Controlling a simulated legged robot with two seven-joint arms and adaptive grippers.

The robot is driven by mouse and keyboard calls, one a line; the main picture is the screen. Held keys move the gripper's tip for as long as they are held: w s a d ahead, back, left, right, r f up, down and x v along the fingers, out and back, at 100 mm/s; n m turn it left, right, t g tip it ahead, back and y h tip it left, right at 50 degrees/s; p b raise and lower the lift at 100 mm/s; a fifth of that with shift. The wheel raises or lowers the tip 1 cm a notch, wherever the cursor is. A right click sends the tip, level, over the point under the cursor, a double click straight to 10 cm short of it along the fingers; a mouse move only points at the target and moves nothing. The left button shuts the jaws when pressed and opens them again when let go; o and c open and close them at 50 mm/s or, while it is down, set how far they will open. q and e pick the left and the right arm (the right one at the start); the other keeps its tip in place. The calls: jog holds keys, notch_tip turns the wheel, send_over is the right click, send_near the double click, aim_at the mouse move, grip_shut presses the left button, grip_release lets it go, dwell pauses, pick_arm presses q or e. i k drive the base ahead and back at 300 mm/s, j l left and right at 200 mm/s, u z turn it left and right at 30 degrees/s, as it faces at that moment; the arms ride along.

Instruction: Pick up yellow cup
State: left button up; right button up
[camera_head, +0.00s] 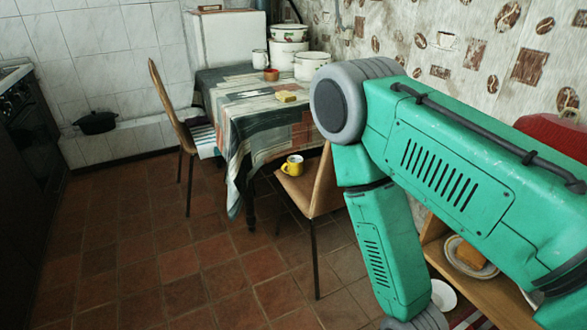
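The yellow cup (292,165) stands upright on the seat of the near brown chair (313,186), beside the table. Its inside looks pale and its handle shows on the left. My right arm comes in from the right and fills much of that side. Its lower part runs out of the bottom edge, so the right gripper is not visible. My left gripper is not in view. Nothing is seen touching the cup.
A cloth-covered table (240,115) holds enamel pots (289,52), a mug (260,59) and a sponge-like block (287,97). Another chair (172,110) stands at its left. A shelf with plates (468,262) is at lower right. The tiled floor (170,260) is clear at lower left.

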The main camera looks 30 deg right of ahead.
aim_at(292, 167)
jog(key=i+l+z, duration=0.1)
jog(key=z, duration=0.4)
jog(key=i+z, duration=0.25)
jog(key=z, duration=0.2)
jog(key=i+z, duration=0.15)
jog(key=z, duration=0.35)
jog(key=i+j+z, duration=0.25)
jog(key=i+j, duration=0.45)
jog(key=i+j+z, duration=0.3)
jog(key=i+j, duration=0.6)
